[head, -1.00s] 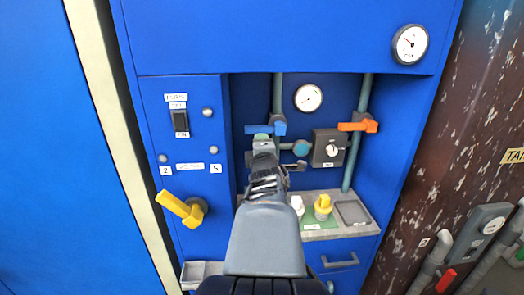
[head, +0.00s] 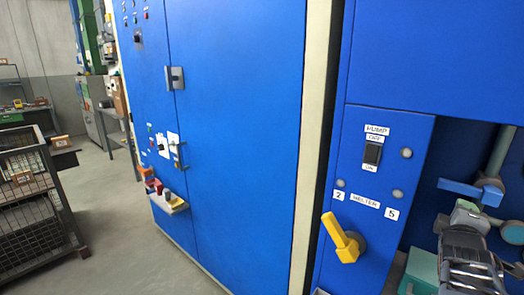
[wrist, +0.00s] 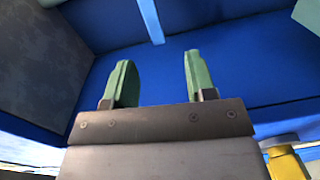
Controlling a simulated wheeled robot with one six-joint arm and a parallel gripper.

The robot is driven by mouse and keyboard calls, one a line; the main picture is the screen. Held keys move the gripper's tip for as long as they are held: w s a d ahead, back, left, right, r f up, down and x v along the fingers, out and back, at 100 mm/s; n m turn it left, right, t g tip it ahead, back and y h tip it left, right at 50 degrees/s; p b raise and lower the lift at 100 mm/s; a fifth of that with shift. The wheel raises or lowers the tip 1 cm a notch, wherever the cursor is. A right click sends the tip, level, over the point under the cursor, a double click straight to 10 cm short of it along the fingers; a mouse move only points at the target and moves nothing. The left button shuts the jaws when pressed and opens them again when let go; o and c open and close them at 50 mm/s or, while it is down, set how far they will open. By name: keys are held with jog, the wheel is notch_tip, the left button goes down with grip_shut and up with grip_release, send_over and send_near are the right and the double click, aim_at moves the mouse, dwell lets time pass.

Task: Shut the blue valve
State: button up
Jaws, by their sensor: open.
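The blue valve handle (head: 472,192) shows at the right edge of the head view, on a grey pipe (head: 500,150) in the cabinet's recess. It lies crosswise to the pipe. My gripper (head: 467,210) is just below and in front of it in that view; I cannot tell whether they touch. In the wrist view my gripper (wrist: 158,78) is open, its two green fingers apart with nothing between them. A light-blue bar (wrist: 151,20) runs beyond the fingers there; I cannot tell whether it is the handle.
A yellow lever (head: 341,238) juts from the blue panel left of the recess, below a black switch (head: 372,153). A tall blue cabinet (head: 235,130) stands to the left. A wire cage (head: 35,190) stands farther left, with open floor (head: 125,225) between.

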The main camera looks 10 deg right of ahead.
jog(key=s+a+f+m+g+y+p, duration=0.1)
jog(key=a+f+m+g+y+p, duration=0.2)
jog(key=a+f+m+g+y, duration=0.5)
jog(key=a+r+y+p, duration=0.1)
jog(key=a+p, duration=0.3)
jog(key=a, duration=0.9)
jog(key=a+r+n+y+p, duration=0.1)
jog(key=a+y+p, duration=0.3)
jog(key=a, duration=0.9)
jog(key=shift+s+a+r+p, duration=0.15)
jog(key=shift+a+r+p, duration=0.25)
jog(key=shift+r+p, duration=0.3)
jog(key=shift+y, duration=0.3)
jog(key=shift+c, duration=0.8)
jog(key=shift+d, duration=0.2)
